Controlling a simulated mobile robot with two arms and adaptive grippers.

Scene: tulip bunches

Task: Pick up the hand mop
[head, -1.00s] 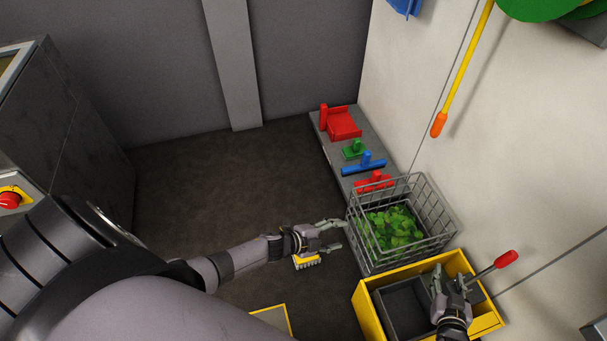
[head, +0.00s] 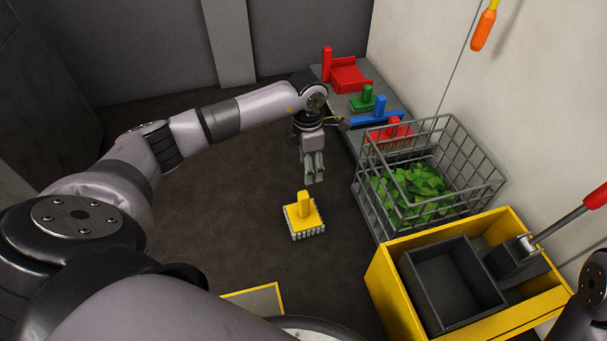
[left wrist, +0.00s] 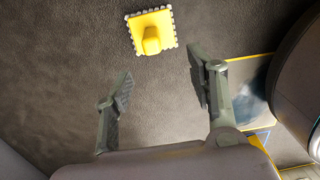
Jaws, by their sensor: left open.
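The hand mop (head: 304,215) is a yellow block with an upright yellow handle and a pale fringe around its base. It stands on the dark floor, left of the wire basket. My left gripper (head: 315,180) hangs fingers-down above and just behind it in the head view, apart from it. In the left wrist view, the hand mop (left wrist: 151,30) shows at the top, beyond the fingertips. The left gripper (left wrist: 160,76) is open and empty there. My right gripper is out of view; only part of my right arm shows at the lower right edge.
A wire basket (head: 385,222) with green leaves stands right of the mop. A yellow bucket (head: 388,296) with a dark insert is in front of it. Red, green and blue tools lie on a grey shelf (head: 340,118) along the wall. The floor left of the mop is clear.

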